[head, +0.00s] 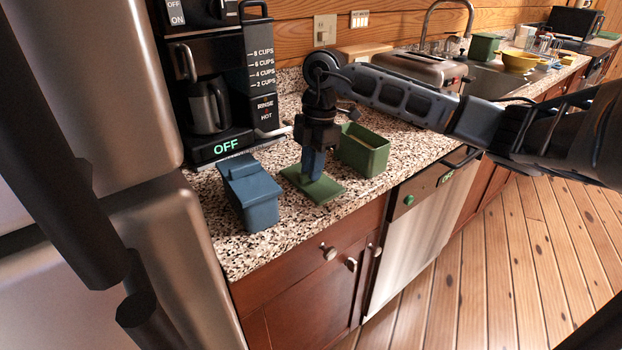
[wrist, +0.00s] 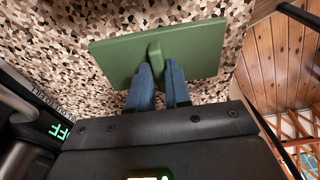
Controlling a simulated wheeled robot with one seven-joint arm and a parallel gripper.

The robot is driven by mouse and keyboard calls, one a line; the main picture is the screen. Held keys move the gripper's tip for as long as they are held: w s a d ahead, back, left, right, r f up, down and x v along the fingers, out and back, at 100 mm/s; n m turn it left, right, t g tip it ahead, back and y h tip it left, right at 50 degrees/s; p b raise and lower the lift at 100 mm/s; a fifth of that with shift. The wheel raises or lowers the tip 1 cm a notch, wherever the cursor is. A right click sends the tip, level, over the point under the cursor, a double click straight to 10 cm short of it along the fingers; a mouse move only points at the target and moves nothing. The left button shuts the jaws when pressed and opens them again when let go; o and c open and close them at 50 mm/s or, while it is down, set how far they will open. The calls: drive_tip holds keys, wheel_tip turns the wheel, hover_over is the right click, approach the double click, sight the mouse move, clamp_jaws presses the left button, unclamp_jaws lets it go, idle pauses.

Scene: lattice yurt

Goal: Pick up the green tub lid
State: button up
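The green tub lid (head: 314,186) lies flat on the speckled counter, between a blue lidded tub and an open green tub. In the wrist view the lid (wrist: 194,49) fills the upper middle, with a raised bar handle (wrist: 155,57) at its centre. My gripper (head: 312,176) points down onto the lid from above. Its two blue fingers (wrist: 159,68) stand close on either side of the handle with hardly any gap, so it looks shut on it. The fingers hide part of the handle. I see no clear gap under the lid.
The blue tub (head: 251,196) stands left of the lid; the open green tub (head: 363,152) stands close behind it to the right. A coffee maker (head: 215,100) is at the back left. A toaster (head: 412,68) stands farther along. The counter's front edge is near the lid.

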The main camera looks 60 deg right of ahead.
clamp_jaws()
drive_tip(key=shift+r, duration=0.15)
